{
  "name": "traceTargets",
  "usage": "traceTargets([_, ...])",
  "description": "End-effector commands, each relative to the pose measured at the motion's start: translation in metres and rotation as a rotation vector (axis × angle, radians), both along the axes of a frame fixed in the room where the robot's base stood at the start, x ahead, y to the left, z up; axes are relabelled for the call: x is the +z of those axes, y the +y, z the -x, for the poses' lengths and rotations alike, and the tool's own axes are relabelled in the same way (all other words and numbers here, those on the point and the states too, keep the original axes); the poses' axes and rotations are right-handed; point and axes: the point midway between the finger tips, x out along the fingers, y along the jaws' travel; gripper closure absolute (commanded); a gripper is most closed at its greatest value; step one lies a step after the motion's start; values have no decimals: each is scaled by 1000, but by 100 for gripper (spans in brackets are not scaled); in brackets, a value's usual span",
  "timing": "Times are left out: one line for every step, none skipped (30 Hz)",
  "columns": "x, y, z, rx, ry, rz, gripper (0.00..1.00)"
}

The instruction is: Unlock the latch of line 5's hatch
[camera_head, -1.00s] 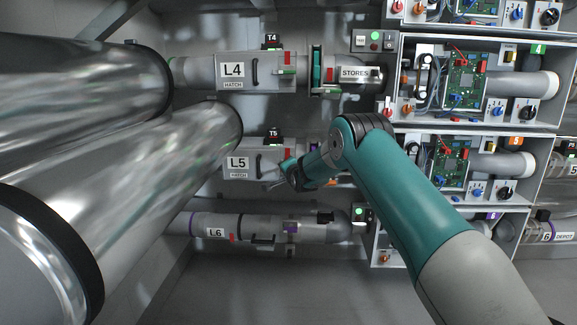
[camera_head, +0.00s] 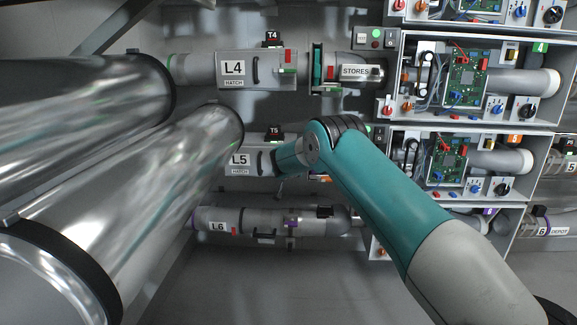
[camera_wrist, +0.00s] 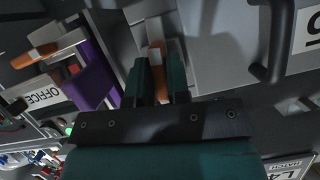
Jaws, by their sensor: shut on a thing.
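Line 5's hatch, with its L5 label (camera_head: 239,159), is on the middle pipe in the head view; my wrist covers its right side. In the wrist view the hatch plate (camera_wrist: 222,60) fills the upper middle, with a dark handle (camera_wrist: 276,45) to the right. The latch has an orange grip (camera_wrist: 156,57) in front of a pale metal bracket, left of the plate. My gripper (camera_wrist: 158,75) is shut on this orange grip, one teal finger on each side.
In the wrist view, another orange-tipped lever (camera_wrist: 36,55) and a purple band (camera_wrist: 98,72) are close left of my fingers, near the OFFICE label (camera_wrist: 42,96). In the head view, line 4 (camera_head: 235,68) is above and line 6 (camera_head: 217,227) below. Open control boxes stand at right.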

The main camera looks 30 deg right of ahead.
Motion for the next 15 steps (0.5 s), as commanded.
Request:
traceTargets([-2,0,1,-1,19,21,100])
traceTargets([-1,0,1,-2,27,35,100])
traceTargets([-1,0,0,-2,39,52,100])
traceTargets([-1,0,1,-1,46,62,100])
traceTargets([-1,0,1,-1,54,72,100])
traceTargets([-2,0,1,-2,63,85,100])
traceTargets([-2,0,1,-2,68,94,100])
traceTargets([-2,0,1,-2,73,101,100])
traceTargets([-2,0,1,-1,78,109,100])
traceTargets([-2,0,0,0,82,115,100])
traceTargets([-2,0,0,-1,86,119,100])
traceTargets([-2,0,0,-1,89,124,100])
traceTargets([-2,0,0,-2,91,128,100])
traceTargets([-2,0,0,-1,93,130,100])
traceTargets([-2,0,1,-1,95,133,100])
